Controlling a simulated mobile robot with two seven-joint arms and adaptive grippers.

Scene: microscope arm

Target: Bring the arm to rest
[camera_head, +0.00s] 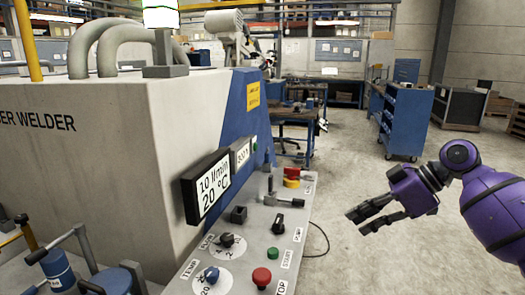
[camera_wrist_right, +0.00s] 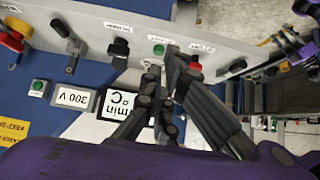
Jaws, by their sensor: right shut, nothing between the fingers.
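My right arm (camera_head: 490,205), purple with dark joints, comes in from the right in the head view. Its gripper (camera_head: 362,218) points left, to the right of the control panel (camera_head: 243,258) and apart from it in the picture. The fingers are shut with nothing between them. In the right wrist view the gripper fingers (camera_wrist_right: 165,70) overlap the panel near a green button (camera_wrist_right: 158,49) and a red button (camera_wrist_right: 195,66). My left gripper is not in view.
The panel carries a red button (camera_head: 261,277), a green button (camera_head: 272,253), knobs and a lever (camera_head: 271,199). The grey welder housing (camera_head: 95,160) fills the left. A blue cabinet (camera_head: 405,120) stands behind on the right. Open floor (camera_head: 345,160) lies beyond the gripper.

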